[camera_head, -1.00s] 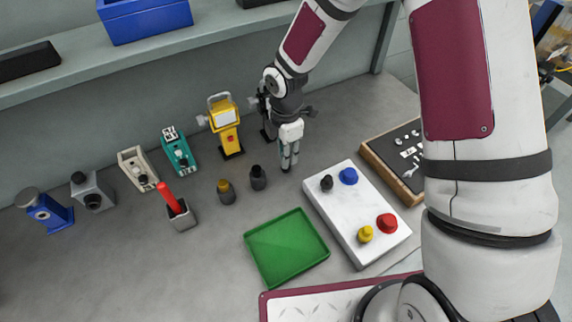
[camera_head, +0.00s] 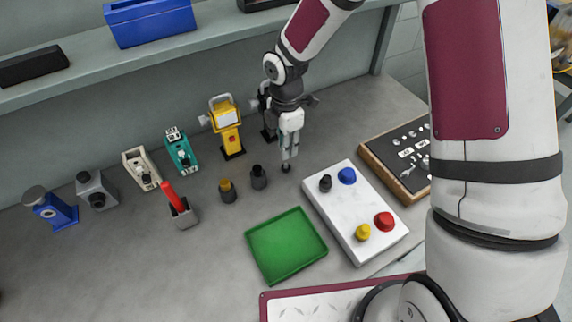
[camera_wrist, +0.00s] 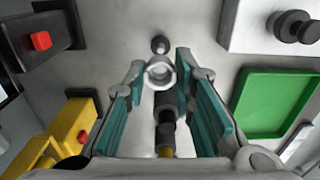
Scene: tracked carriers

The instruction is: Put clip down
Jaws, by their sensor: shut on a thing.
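My gripper (camera_head: 288,158) points down over the bench, between the yellow device and the white board. In the wrist view, its teal-padded fingers (camera_wrist: 159,72) stand on both sides of a pale grey ring-shaped piece, which I take to be the clip (camera_wrist: 160,73). A small dark round knob (camera_wrist: 160,44) shows just beyond the ring. In the head view a small dark tip (camera_head: 286,168) shows right under the fingers. I cannot tell whether it is part of the held piece or touches the bench. The fingers mostly hide the clip in the head view.
A dark cylinder (camera_head: 259,178) and a yellow-topped one (camera_head: 228,191) stand close left of my gripper. The yellow device (camera_head: 229,138) is behind them. The white board (camera_head: 335,208) with knobs is to the right, the empty green tray (camera_head: 252,253) in front.

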